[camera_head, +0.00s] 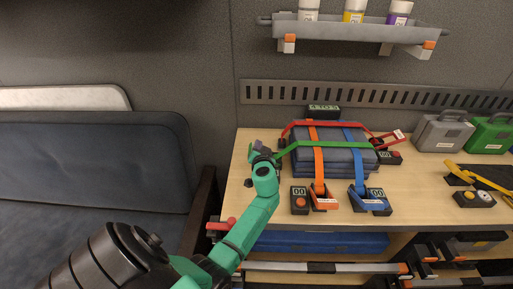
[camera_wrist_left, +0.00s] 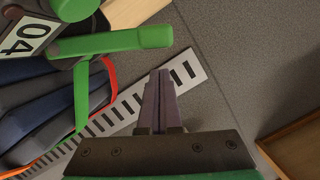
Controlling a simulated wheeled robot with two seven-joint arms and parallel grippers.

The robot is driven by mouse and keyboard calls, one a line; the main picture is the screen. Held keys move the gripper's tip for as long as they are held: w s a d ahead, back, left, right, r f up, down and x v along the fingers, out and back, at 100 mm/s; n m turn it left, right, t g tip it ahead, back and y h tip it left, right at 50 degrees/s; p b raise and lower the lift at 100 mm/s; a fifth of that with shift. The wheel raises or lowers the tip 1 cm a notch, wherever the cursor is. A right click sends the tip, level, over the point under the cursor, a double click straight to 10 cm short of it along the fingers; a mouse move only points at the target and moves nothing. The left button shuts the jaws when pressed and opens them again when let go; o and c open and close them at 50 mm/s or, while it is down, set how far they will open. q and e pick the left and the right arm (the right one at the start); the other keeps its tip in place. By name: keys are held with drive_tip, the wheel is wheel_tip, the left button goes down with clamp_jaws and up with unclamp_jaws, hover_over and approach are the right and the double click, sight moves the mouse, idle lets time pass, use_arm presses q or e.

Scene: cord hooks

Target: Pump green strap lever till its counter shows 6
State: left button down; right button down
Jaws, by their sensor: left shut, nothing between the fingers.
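The green strap (camera_head: 340,144) runs across a stack of dark blue folded pads (camera_head: 337,163) on the wooden bench. In the left wrist view the green lever (camera_wrist_left: 115,42) sticks out towards the middle, with the green strap (camera_wrist_left: 81,95) below it. Beside the lever a tilted counter (camera_wrist_left: 24,35) reads 04. My left gripper (camera_head: 259,147) is at the left end of the green strap and mostly hides the lever in the head view. In the wrist view its fingers (camera_wrist_left: 157,85) are together and empty, a little apart from the lever in the picture. My right gripper is out of view.
Orange (camera_head: 322,192), blue (camera_head: 370,203) and red (camera_head: 384,142) strap levers are close by, with 00 showing on the orange and blue counters. A slotted rail (camera_head: 380,95) and shelf (camera_head: 355,33) are behind. Grey (camera_head: 442,132) and green (camera_head: 490,134) cases stand right.

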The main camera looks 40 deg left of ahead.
use_arm(q)
drive_tip(key=shift+s+a+f, duration=0.2)
drive_tip(key=shift+f, duration=0.2)
drive_tip(key=shift+s+a+f, duration=0.15)
drive_tip(key=shift+s+f, duration=0.05)
drive_tip(key=shift+f, duration=0.2)
drive_tip(key=shift+f, duration=0.1)
drive_tip(key=f+n+b, duration=0.1)
drive_tip(key=b, duration=0.1)
drive_tip(key=s+a+f+n+b, duration=0.1)
drive_tip(key=f+b, duration=0.1)
drive_tip(key=b, duration=0.1)
drive_tip(key=f+n+h+b, duration=0.1)
drive_tip(key=b, duration=0.1)
drive_tip(key=shift+s+a+f+n+t, duration=0.2)
drive_tip(key=shift+s+a+n+t, duration=0.1)
drive_tip(key=shift+a+t, duration=0.1)
drive_tip(key=shift+a+f+n+b, duration=0.1)
drive_tip(key=shift+n+b, duration=0.2)
